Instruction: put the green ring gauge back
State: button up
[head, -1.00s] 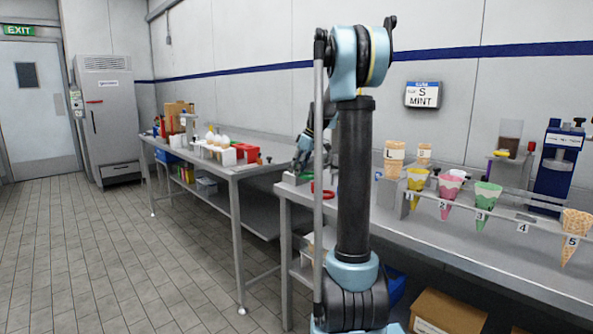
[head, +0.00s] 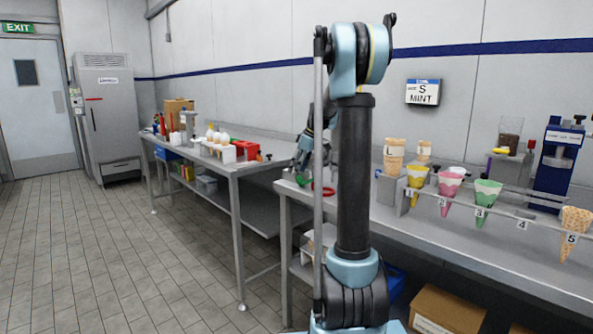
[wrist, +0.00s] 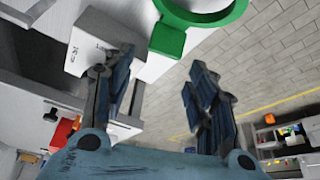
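The green ring gauge (wrist: 197,14) shows at the top of the wrist view, a thick ring with a short tab pointing toward my gripper. My gripper (wrist: 161,58) is open. The ring's tab lies just beyond and between the fingertips, with gaps visible on both sides. In the head view my gripper (head: 302,160) is over the left end of the near counter, partly behind my arm. A small green patch (head: 303,180) just under it appears to be the gauge. A red ring (head: 323,191) lies on the counter to the right.
A pale block with dark lettering (wrist: 80,52) stands left of the fingers. The near counter (head: 440,245) carries a cone rack (head: 500,216) with several cones. A sign (head: 423,92) reading "S MINT" hangs on the wall. Floor (head: 120,250) is open at left.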

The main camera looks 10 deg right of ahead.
jog(key=shift+r, duration=0.5)
jog(key=v, duration=1.2)
jog(key=s+a+f+m+h, duration=0.1)
jog(key=s+a+f+m, duration=0.15)
jog(key=s, duration=0.95)
jog(key=s+f+m+h, duration=0.1)
jog(key=s+f+m, duration=0.3)
jog(key=s+f, duration=0.8)
jog(key=s+d+f+m+h, duration=0.1)
jog(key=s+f+m, duration=0.4)
jog(key=s+f, duration=0.8)
jog(key=s+h, duration=0.1)
jog(key=s, duration=0.5)
jog(key=shift+s+d+f, duration=0.3)
jog(key=shift+s, duration=0.1)
